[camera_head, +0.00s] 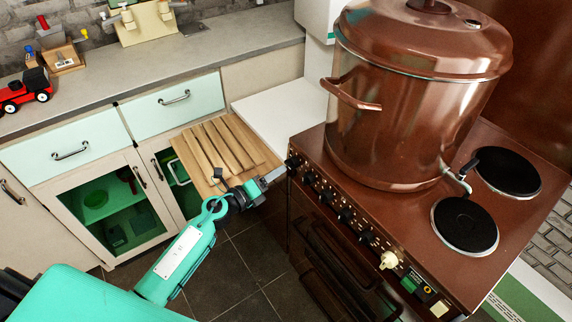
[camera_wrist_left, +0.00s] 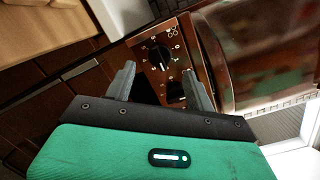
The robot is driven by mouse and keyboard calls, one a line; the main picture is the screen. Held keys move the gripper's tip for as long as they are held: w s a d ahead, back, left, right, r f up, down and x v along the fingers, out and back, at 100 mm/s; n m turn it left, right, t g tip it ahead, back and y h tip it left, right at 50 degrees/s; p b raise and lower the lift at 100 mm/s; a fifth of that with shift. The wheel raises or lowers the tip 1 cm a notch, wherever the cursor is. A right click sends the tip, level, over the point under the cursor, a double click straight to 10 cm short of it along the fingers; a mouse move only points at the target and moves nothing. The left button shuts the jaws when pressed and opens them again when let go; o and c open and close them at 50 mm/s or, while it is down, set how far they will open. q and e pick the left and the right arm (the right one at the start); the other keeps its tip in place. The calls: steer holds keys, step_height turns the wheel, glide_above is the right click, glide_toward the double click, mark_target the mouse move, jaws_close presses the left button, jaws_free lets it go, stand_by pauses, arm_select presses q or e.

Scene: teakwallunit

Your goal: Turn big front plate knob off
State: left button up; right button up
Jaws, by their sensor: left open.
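The brown stove (camera_head: 480,225) has a row of dark knobs (camera_head: 345,215) along its front panel, with one cream knob (camera_head: 388,260) toward the right end. Which one is the big front plate knob cannot be told from labels. My left gripper (camera_head: 268,183) is at the left end of this panel, close to the end knobs. In the left wrist view my left gripper (camera_wrist_left: 158,70) is open and empty. A black knob with a white mark (camera_wrist_left: 160,55) shows just beyond and between its fingertips, and a second dark knob (camera_wrist_left: 176,92) shows between the fingers. My right gripper is out of view.
A large brown pot (camera_head: 400,120) stands on the stove, left of two black plates (camera_head: 465,222). A wooden slatted board (camera_head: 205,155) lies behind my left gripper. Cabinets with pale drawers (camera_head: 65,150) line the left. Dark floor tiles (camera_head: 245,260) are clear in front.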

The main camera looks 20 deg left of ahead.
mark_target(288, 166)
arm_select(q)
steer(key=shift+x, duration=2.55)
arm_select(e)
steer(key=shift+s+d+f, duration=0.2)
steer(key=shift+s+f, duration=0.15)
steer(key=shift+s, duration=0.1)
arm_select(q)
steer(key=c, duration=1)
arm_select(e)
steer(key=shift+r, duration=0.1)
